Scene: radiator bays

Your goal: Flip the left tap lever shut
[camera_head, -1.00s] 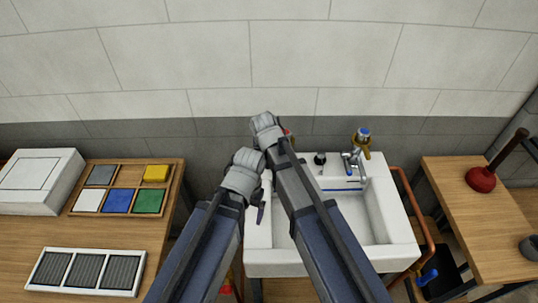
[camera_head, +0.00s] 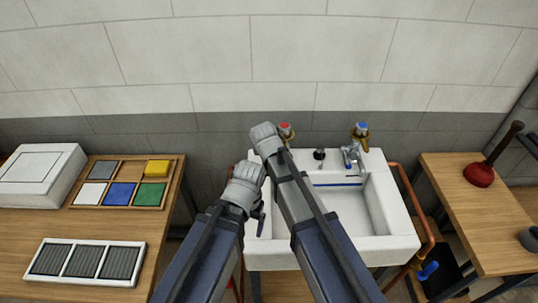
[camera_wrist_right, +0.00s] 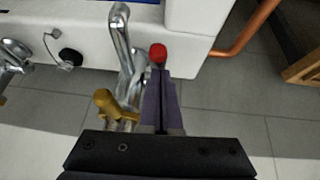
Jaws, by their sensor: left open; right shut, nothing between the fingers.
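The left tap, red-topped (camera_head: 285,129), stands at the back left of the white sink (camera_head: 400,243), partly hidden by my right wrist. In the right wrist view its red cap (camera_wrist_right: 158,54) shows just past my right fingertips, beside a chrome spout (camera_wrist_right: 121,35) and a brass part (camera_wrist_right: 108,103). My right gripper (camera_wrist_right: 161,80) is shut and empty; I cannot tell whether it touches the tap. In the head view its fingers are hidden behind the arm. My left gripper (camera_head: 261,219) is open and empty over the sink's left side. The lever's angle is unclear.
A blue-topped tap (camera_head: 361,130), a second spout (camera_head: 352,157) and a black plug (camera_head: 319,155) are at the sink's back. Copper pipe (camera_head: 413,205) runs along its right. A plunger (camera_head: 480,174) stands on the right bench. A divided tray (camera_head: 178,172) sits on the left bench.

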